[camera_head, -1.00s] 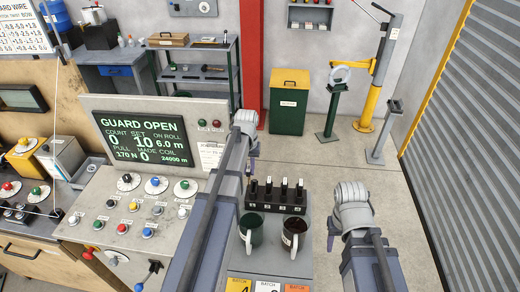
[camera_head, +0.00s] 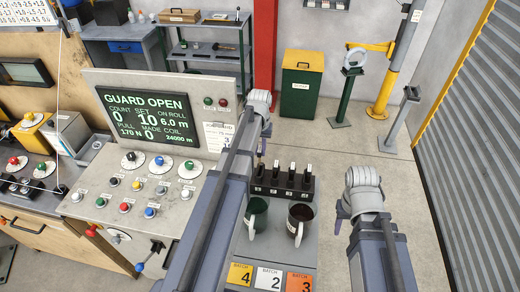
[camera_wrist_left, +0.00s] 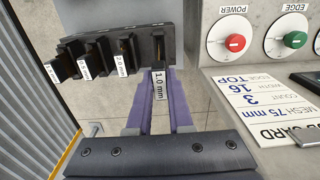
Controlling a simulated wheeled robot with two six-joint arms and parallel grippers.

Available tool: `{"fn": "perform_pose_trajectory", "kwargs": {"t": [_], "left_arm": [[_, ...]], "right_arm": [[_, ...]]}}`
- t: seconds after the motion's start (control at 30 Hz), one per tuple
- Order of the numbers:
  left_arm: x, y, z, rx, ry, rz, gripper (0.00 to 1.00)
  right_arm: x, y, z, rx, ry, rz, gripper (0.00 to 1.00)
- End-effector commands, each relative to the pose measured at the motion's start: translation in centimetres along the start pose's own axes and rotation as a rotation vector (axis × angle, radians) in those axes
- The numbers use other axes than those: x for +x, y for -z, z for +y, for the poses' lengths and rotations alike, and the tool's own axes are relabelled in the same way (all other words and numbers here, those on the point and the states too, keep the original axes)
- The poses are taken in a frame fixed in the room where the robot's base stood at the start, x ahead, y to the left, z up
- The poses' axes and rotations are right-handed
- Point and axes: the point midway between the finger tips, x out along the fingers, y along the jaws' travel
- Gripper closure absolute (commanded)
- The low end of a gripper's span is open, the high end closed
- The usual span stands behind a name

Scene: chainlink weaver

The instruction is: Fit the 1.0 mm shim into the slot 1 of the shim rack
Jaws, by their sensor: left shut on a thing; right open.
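The black shim rack (camera_head: 284,194) stands on the grey bench, with several dark shims upright in a row. It also shows in the left wrist view (camera_wrist_left: 118,42). My left gripper (camera_head: 262,150) is over the rack's left end. In the left wrist view, its purple fingers (camera_wrist_left: 160,95) are shut on the 1.0 mm shim (camera_wrist_left: 160,84), by its white tag. The shim's dark part is at the rack's end position, at the right in that view. How deep it sits is hidden. My right gripper (camera_head: 341,210) is open, away to the right of the rack.
Batch cards (camera_head: 269,278) lie at the bench front. The control panel (camera_head: 145,190) is close on the left. Floor right of the bench is clear.

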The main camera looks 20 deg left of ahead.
Motion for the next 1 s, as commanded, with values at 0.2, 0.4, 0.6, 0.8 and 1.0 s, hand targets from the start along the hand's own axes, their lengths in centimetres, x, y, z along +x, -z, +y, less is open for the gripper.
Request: {"fn": "perform_pose_trajectory", "kwargs": {"t": [0.2,0.4,0.6,0.8,1.0], "left_arm": [[2.6,0.0,0.0,0.0,0.0,0.0,1.0],[4.3,0.0,0.0,0.0,0.0,0.0,1.0],[4.8,0.0,0.0,0.0,0.0,0.0,1.0],[4.7,0.0,0.0,0.0,0.0,0.0,1.0],[4.7,0.0,0.0,0.0,0.0,0.0,1.0]], "right_arm": [[2.6,0.2,-0.2,0.002,0.0,0.001,0.5],[4.2,0.3,-0.4,-0.001,-0.001,0.001,0.5],[4.8,0.3,-0.4,-0.002,-0.001,0.001,0.5],[4.7,0.3,-0.4,-0.003,-0.001,0.001,0.5],[4.7,0.3,-0.4,-0.003,-0.001,0.001,0.5]]}}
